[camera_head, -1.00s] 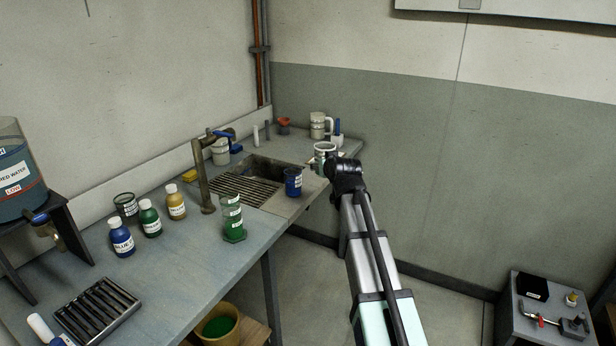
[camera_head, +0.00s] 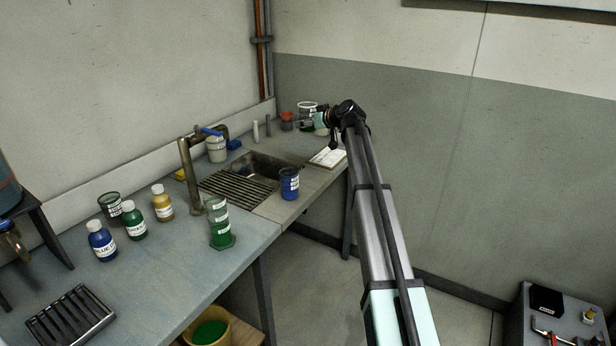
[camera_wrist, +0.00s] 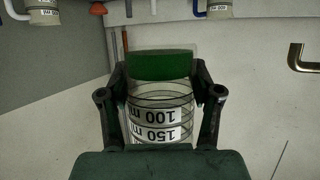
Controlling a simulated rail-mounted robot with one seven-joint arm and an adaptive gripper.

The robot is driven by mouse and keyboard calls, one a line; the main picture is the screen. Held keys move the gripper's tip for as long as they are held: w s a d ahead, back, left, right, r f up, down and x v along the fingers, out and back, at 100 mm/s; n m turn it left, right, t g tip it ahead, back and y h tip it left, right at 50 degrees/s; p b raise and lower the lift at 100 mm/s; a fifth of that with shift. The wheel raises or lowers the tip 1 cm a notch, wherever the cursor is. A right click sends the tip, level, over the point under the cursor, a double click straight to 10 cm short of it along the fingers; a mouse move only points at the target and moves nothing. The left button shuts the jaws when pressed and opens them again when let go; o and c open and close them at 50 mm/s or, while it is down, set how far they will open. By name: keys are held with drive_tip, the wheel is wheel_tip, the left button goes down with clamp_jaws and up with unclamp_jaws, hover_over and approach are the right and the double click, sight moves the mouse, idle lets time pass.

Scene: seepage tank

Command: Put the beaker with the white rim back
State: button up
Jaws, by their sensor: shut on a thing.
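My gripper (camera_head: 312,123) is over the far right corner of the bench. It is shut on the beaker with the white rim (camera_head: 307,107), which looks roughly upright and raised. In the wrist view, my gripper's two fingers (camera_wrist: 160,78) flank the clear beaker (camera_wrist: 158,118), whose 100 ml and 150 ml labels read upside down. The beaker's base is hidden in the head view.
A white card (camera_head: 327,158) lies on the bench (camera_head: 165,275) right of the sink (camera_head: 262,170). A blue beaker (camera_head: 289,184) stands by the sink's front corner. A tap (camera_head: 188,170), a green cylinder (camera_head: 220,226) and several bottles stand nearer. The wall is close behind my gripper.

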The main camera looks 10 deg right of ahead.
sight(309, 179)
wheel_tip(309, 179, down, 20)
drive_tip(key=p, duration=0.2)
drive_tip(key=shift+p, duration=0.35)
drive_tip(key=shift+f, duration=0.1)
drive_tip(key=o, duration=1.3)
drive_tip(key=shift+r, duration=0.2)
drive_tip(key=shift+s+d, duration=0.15)
drive_tip(key=shift+s, duration=0.2)
drive_tip(key=b+v, duration=0.2)
drive_tip(key=v, duration=0.9)
drive_tip(key=shift+d+r, duration=0.15)
